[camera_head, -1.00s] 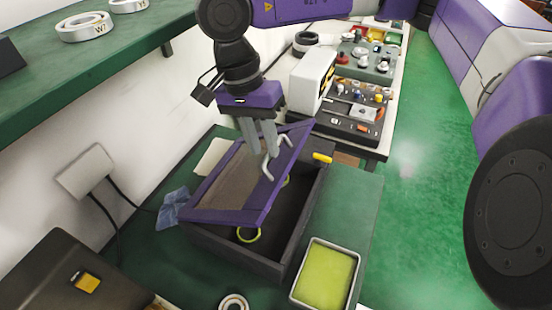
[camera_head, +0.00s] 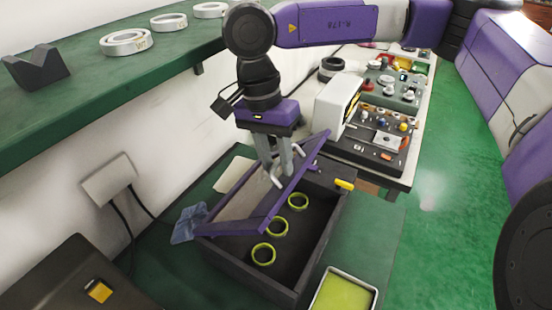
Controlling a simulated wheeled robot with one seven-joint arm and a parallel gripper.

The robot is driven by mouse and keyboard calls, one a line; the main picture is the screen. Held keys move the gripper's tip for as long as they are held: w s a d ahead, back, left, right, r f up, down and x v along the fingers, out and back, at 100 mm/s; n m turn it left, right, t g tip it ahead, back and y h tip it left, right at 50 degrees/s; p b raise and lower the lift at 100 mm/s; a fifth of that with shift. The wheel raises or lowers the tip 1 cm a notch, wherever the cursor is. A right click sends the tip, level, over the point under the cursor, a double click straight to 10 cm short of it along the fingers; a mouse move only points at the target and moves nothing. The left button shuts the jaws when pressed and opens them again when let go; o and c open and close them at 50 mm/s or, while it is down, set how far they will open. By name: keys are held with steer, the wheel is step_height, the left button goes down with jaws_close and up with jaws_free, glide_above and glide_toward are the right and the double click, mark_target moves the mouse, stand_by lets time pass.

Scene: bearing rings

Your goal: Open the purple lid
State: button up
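The purple lid (camera_head: 303,172) is a purple frame with a grey-brown panel. It is tilted up over a dark open box (camera_head: 300,270), its right edge raised and its left edge low. My gripper (camera_head: 281,172) points down at the lid's upper side, and its grey fingers appear closed around the lid's pale handle; the exact contact is partly hidden. Several yellow-green rings, one of them at the front (camera_head: 263,253), lie inside the box, visible below the raised edge. The left part of the box interior is hidden by the lid.
A tray with a yellow-green bottom (camera_head: 318,303) stands at the front right of the box. A white machine (camera_head: 338,100) and control panels stand behind. A green shelf (camera_head: 100,85) with metal rings overhangs the left. Green floor is free at the right.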

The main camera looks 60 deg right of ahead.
step_height(320, 180, up, 8)
steer(key=w+b, duration=0.1)
steer(key=shift+w+f, duration=0.15)
steer(key=shift+w, duration=0.1)
steer(key=shift+c, duration=0.2)
